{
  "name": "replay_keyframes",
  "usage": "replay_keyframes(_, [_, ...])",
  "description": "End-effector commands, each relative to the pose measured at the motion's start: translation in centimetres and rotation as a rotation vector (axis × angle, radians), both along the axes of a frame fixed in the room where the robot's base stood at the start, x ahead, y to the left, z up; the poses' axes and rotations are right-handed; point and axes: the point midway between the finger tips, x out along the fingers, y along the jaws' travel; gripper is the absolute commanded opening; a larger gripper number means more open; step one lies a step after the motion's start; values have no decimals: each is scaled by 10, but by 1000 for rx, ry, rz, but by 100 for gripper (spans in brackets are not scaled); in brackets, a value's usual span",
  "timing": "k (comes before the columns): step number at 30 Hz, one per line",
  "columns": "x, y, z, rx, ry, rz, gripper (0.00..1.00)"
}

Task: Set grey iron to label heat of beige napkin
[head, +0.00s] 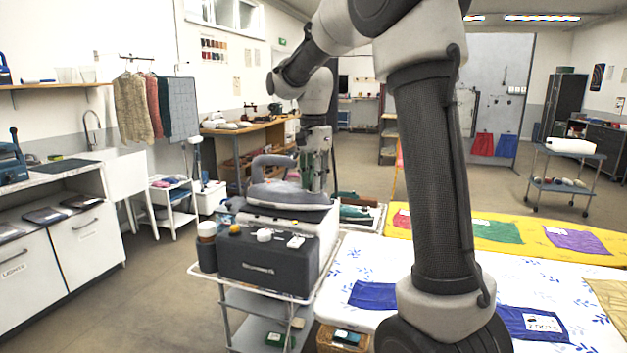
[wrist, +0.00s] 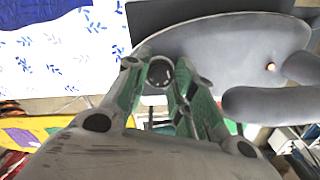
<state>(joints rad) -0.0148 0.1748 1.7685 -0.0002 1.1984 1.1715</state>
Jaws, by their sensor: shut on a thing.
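The grey iron (head: 285,193) rests on the dark steam station (head: 262,262) on a white trolley. Its grey body and handle also show in the wrist view (wrist: 215,42). My gripper (head: 322,178) points down at the right end of the iron. In the wrist view, my gripper's green fingers (wrist: 160,85) are shut on a round dark knob (wrist: 160,72) at the iron. No setting marks on the knob can be read. A beige cloth (head: 611,298), likely the beige napkin, lies at the right edge of the white board, partly cut off; no label is readable on it.
The white patterned board (head: 375,262) holds blue cloths (head: 373,295). A yellow board (head: 450,228) behind it holds red, green and purple cloths. Bottles (head: 207,245) stand at the station's left. The floor at left (head: 150,290) is clear.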

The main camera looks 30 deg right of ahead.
Motion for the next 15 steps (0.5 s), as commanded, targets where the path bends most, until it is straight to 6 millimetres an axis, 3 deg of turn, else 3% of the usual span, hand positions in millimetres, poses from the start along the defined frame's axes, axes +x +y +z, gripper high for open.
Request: replay_keyframes(15, [0,0,0,0,-1,-210,2])
